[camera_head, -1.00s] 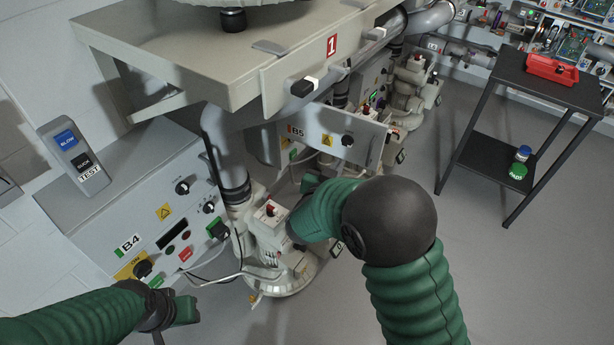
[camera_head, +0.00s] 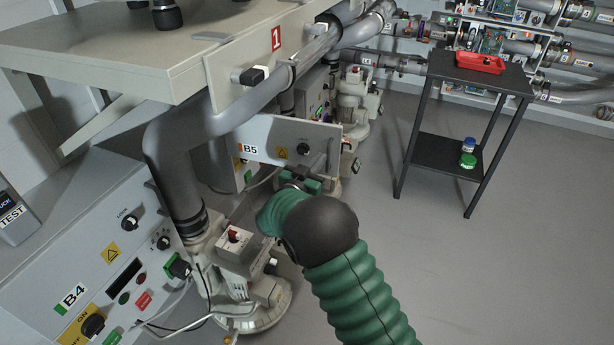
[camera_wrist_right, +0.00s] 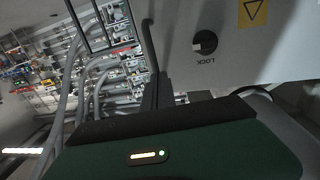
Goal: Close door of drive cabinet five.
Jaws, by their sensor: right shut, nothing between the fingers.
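The light grey door of drive cabinet five, labelled B5 (camera_head: 272,133), is in the middle of the head view. It stands swung out at an angle from the cabinet body and has a lock knob and a yellow warning triangle. My right gripper (camera_head: 302,184) is shut and empty, just below the door's lower edge. I cannot tell whether it touches the door. In the right wrist view the door (camera_wrist_right: 280,55) fills the upper right, its LOCK knob (camera_wrist_right: 205,42) upside down. My left gripper is out of view.
Cabinet B4 (camera_head: 112,235) stands at lower left. A thick grey pipe (camera_head: 175,165) and a pump (camera_head: 235,285) with loose cables stand before the B5 door. A black side table (camera_head: 480,78) with a red tray stands at right. The floor between is clear.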

